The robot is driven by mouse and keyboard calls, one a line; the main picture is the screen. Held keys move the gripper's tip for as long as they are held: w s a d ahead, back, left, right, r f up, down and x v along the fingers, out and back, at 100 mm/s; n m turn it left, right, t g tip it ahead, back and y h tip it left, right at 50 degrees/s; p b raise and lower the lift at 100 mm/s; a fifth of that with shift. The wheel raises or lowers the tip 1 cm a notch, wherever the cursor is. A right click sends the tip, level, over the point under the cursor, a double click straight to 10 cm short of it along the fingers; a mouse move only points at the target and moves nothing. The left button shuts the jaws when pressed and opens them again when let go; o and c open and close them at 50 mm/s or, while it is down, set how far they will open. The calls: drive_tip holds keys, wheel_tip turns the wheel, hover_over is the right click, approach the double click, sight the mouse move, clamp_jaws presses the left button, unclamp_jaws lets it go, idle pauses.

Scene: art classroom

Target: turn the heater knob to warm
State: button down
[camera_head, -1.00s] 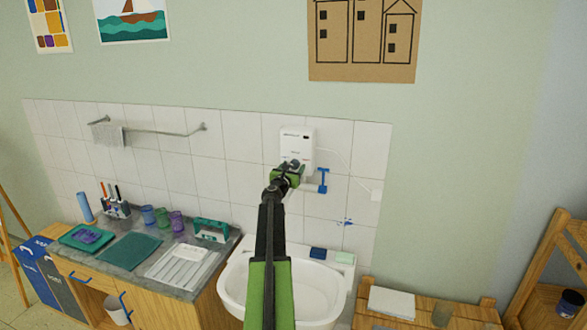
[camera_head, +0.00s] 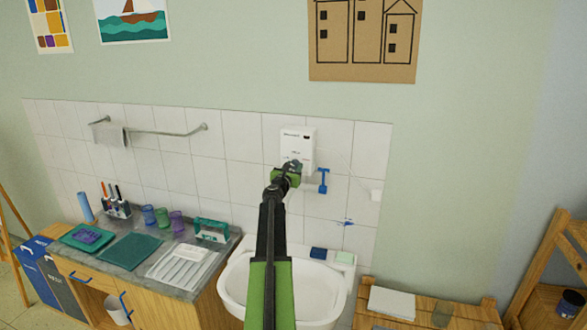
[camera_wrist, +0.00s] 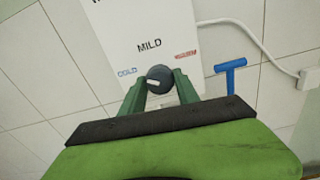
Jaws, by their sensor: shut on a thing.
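The white heater box (camera_head: 297,146) hangs on the tiled wall above the sink. In the wrist view, the heater (camera_wrist: 140,25) shows a dark round knob (camera_wrist: 160,76) on its lower front, with a short white mark lying toward its left side, on the blue COLD side. MILD is printed above the knob and a small red label, hard to read, is at its right. My gripper (camera_wrist: 161,84) is shut on the knob, with a green finger on each side. In the head view my gripper (camera_head: 291,172) hides the knob.
A blue T-shaped handle (camera_head: 323,180) is just right of my gripper. The white sink (camera_head: 232,285) is below. A counter with a drying rack (camera_head: 182,267) and cups is at left. A wooden table with white paper (camera_head: 391,302) is at lower right.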

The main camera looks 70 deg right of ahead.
drive_tip(key=shift+m, duration=0.4)
drive_tip(key=m, duration=0.4)
drive_tip(key=shift+m, duration=0.4)
drive_tip(key=m, duration=1.2)
drive_tip(key=shift+a+m, duration=0.1)
drive_tip(key=shift+m, duration=0.3)
drive_tip(key=m, duration=0.5)
drive_tip(key=shift+m, duration=0.4)
drive_tip(key=c, duration=0.9)
unclamp_jaws()
